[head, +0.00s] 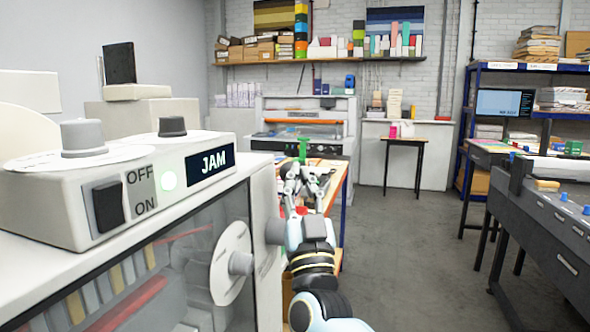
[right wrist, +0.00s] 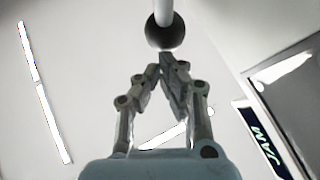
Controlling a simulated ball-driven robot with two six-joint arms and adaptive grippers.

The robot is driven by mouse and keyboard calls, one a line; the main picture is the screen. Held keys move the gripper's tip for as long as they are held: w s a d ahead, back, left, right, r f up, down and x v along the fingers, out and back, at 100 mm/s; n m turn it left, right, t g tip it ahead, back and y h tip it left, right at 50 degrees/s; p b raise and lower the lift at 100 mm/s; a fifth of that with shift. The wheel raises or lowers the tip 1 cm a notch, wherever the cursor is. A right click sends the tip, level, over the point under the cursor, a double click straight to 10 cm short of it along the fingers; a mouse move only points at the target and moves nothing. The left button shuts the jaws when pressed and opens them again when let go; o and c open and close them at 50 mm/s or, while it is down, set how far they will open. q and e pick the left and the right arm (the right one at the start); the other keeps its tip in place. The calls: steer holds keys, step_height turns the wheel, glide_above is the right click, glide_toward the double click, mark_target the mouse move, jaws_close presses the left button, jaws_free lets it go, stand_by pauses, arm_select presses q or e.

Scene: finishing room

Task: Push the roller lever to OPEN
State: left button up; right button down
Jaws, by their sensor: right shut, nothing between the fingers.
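The machine (head: 60,205) at the left of the head view has a display (head: 210,162) reading JAM, a lit round lamp (head: 169,180) and a dark rocker switch (head: 107,205) marked OFF and ON. In the right wrist view a dark ball knob (right wrist: 165,33) on a pale rod, seemingly the roller lever, is right before my fingertips. I cannot tell whether they touch. I cannot make out this lever or an OPEN mark in the head view. My right gripper (head: 304,168) is shut and empty beside the machine's right side; it also shows in the right wrist view (right wrist: 164,66). My left gripper is out of view.
A grey round knob (head: 275,232) sticks out from the machine's side, close to my right arm. A bench (head: 337,185) stands behind my gripper. A long dark machine (head: 545,215) is at the right. The grey floor (head: 410,260) between is clear.

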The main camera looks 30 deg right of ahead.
arm_select(q)
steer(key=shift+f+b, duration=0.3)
steer(key=shift+b, duration=0.3)
arm_select(e)
steer(key=w+d, duration=0.5)
steer(key=d, duration=0.1)
steer(key=shift+w, duration=0.15)
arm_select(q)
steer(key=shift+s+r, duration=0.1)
arm_select(e)
steer(key=shift+r, duration=0.15)
